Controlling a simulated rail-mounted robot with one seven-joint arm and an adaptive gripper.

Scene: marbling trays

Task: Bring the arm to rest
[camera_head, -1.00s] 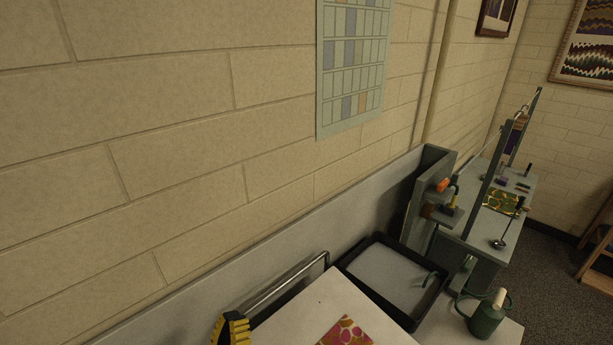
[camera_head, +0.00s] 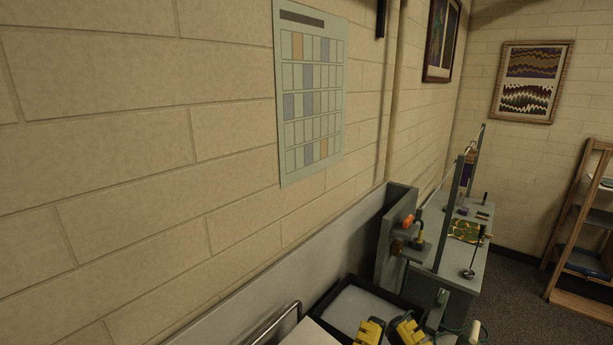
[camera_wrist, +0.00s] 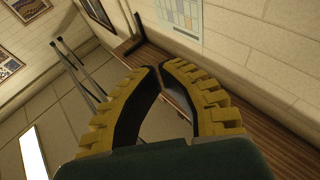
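My gripper (camera_head: 387,321) shows at the bottom edge of the head view as two yellow ribbed fingers leaning towards each other, over the black tray's near side. In the wrist view the gripper (camera_wrist: 159,67) has its fingertips together or almost together, with an empty gap between the bowed fingers behind them. It holds nothing that I can see. It points towards the walls, with a wall chart (camera_wrist: 180,15) beyond it. Most of my arm is out of view.
A black-rimmed tray (camera_head: 322,303) lies beside a metal rail (camera_head: 275,321) on the left. A grey bench (camera_head: 474,262) with upright posts stands behind. A wooden shelf (camera_head: 579,225) is at the right. The wall chart (camera_head: 311,90) hangs on the brick wall. Floor (camera_head: 517,275) is clear between bench and shelf.

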